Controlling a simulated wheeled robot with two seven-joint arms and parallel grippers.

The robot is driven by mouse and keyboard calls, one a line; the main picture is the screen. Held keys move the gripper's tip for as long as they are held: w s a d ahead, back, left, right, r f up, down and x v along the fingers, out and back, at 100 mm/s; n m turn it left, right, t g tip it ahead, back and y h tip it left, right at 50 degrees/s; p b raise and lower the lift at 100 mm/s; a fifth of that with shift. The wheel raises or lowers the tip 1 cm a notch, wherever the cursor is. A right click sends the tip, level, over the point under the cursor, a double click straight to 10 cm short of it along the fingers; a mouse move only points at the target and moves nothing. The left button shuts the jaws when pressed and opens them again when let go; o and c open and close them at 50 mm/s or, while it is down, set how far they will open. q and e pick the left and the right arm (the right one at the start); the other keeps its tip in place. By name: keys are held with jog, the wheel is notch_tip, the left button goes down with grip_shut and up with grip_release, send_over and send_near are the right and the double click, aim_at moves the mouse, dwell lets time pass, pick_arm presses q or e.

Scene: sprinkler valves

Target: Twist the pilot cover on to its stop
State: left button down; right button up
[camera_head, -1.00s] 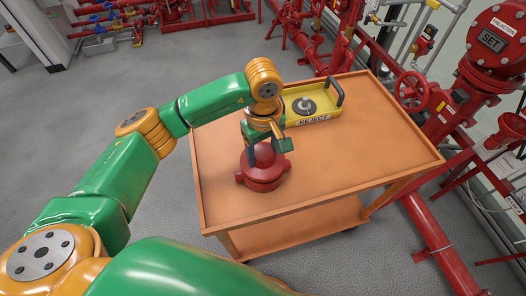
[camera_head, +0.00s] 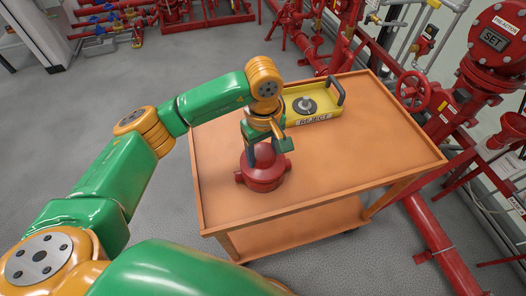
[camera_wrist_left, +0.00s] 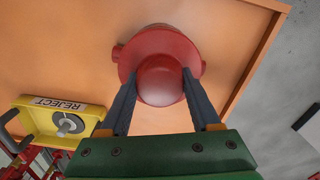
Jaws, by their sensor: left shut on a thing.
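The red pilot cover (camera_wrist_left: 162,80) is a domed cap on top of a red valve body (camera_head: 262,183), which stands upright on the orange cart top. My left gripper (camera_head: 264,148) reaches down over it from above. In the left wrist view its two dark fingers (camera_wrist_left: 160,88) lie on either side of the dome, shut on it. The cover sits on the body; the seam between them is hard to make out, so I cannot tell how far it is turned. My right gripper is not in view.
A yellow tray marked REJECT (camera_head: 325,117) with a black handle holds a grey disc-shaped part (camera_head: 305,105) at the back of the cart. The cart top (camera_head: 370,140) is clear to the right and has a raised rim. Red pipes and valves stand behind and to the right.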

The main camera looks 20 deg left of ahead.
pick_arm(q)
jog(key=shift+f, duration=0.25)
jog(key=shift+b, duration=0.4)
jog(key=shift+f+m+b, duration=0.2)
jog(key=shift+m+b, duration=0.5)
jog(key=shift+m, duration=0.2)
jog(key=shift+r+m+b, duration=0.1)
jog(key=shift+m+b, duration=0.2)
jog(key=shift+m, duration=0.3)
jog(key=shift+r, duration=0.1)
